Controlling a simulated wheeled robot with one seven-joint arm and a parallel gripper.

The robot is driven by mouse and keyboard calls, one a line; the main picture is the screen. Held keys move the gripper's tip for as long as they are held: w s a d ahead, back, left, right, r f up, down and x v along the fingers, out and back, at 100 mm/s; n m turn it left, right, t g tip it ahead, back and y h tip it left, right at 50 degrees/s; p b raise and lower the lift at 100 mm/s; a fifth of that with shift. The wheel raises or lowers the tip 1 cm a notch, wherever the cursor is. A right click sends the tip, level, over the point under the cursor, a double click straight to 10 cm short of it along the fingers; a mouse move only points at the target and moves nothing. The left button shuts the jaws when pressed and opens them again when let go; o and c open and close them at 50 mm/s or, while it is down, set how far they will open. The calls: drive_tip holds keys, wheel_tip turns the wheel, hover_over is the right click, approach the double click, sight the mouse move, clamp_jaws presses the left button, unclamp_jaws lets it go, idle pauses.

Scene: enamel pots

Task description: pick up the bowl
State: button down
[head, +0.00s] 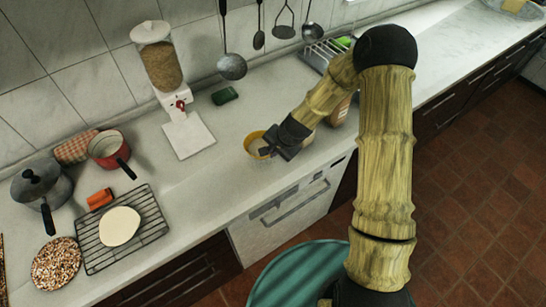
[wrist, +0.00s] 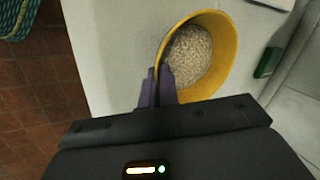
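The bowl (head: 250,141) is yellow and stands on the pale counter in the head view, partly hidden by my gripper (head: 270,150). In the wrist view the bowl (wrist: 228,62) is close up, with pale grain-like contents inside. My gripper's purple fingers (wrist: 158,88) are at the bowl's left rim in that view, one outside and one inside, close together with the wall between them. They look shut on the rim. I cannot tell whether the bowl's base touches the counter.
A grain dispenser (head: 158,60) and a green block (head: 225,95) stand behind the bowl. To the left are a red pot (head: 108,148), a lidded grey pot (head: 42,185) and a wire rack (head: 150,232) with a pale round. A dish rack (head: 322,52) is behind my arm. Utensils hang above.

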wheel_tip(320, 180, up, 6)
drive_tip(key=shift+s+r+b, duration=0.15)
drive_tip(key=shift+s+b, duration=0.05)
drive_tip(key=shift+b, duration=0.1)
drive_tip(key=shift+w, duration=0.1)
idle(0.6)
idle(1.7)
